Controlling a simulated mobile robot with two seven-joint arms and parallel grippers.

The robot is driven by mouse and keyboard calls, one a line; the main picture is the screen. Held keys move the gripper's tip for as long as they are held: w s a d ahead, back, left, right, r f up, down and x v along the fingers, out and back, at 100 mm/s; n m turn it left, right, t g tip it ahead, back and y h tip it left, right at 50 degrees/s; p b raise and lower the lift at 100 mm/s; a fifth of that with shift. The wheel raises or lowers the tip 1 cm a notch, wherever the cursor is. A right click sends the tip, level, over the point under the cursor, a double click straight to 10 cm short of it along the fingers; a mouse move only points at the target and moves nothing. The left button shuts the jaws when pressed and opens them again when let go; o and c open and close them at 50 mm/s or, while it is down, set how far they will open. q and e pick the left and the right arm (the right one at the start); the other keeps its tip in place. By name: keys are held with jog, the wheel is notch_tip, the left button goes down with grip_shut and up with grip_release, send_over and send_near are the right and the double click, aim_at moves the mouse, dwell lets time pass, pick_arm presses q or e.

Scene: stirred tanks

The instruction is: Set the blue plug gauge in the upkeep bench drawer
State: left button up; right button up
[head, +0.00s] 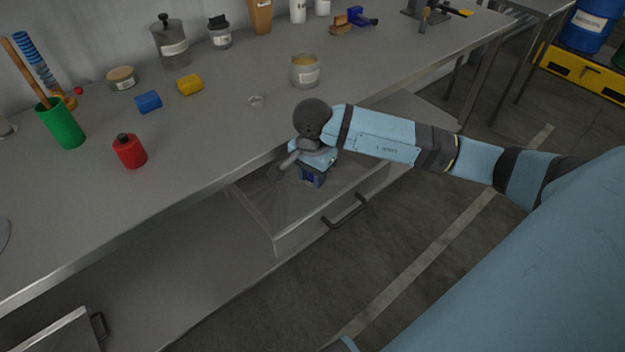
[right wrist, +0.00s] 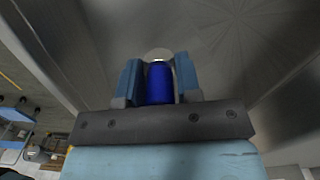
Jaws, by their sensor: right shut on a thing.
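The upkeep bench drawer (head: 295,236) is pulled open under the bench top, and its visible floor looks bare. My right gripper (head: 312,182) points down inside the drawer's outline in the head view. In the right wrist view the right gripper (right wrist: 158,82) is shut on the blue plug gauge (right wrist: 159,86), a blue cylinder with a pale end, between its two fingers. The drawer floor shows beyond it. In the head view the gauge is mostly hidden by the gripper, and I cannot tell whether it touches the floor. My left gripper is out of view.
The bench edge runs close behind my right gripper. Another open drawer (head: 60,335) shows at lower left.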

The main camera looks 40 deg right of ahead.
jog(key=shift+f, duration=1)
jog(key=shift+f+b, duration=0.25)
jog(key=shift+b, duration=0.05)
jog(key=o, duration=0.9)
jog(key=shift+r, duration=0.1)
jog(key=shift+o, duration=0.2)
jog(key=shift+r+p, duration=0.35)
jog(key=shift+p, duration=0.05)
notch_tip(320, 180, up, 12)
jog(key=shift+f+p, duration=0.15)
jog(key=shift+p, duration=0.2)
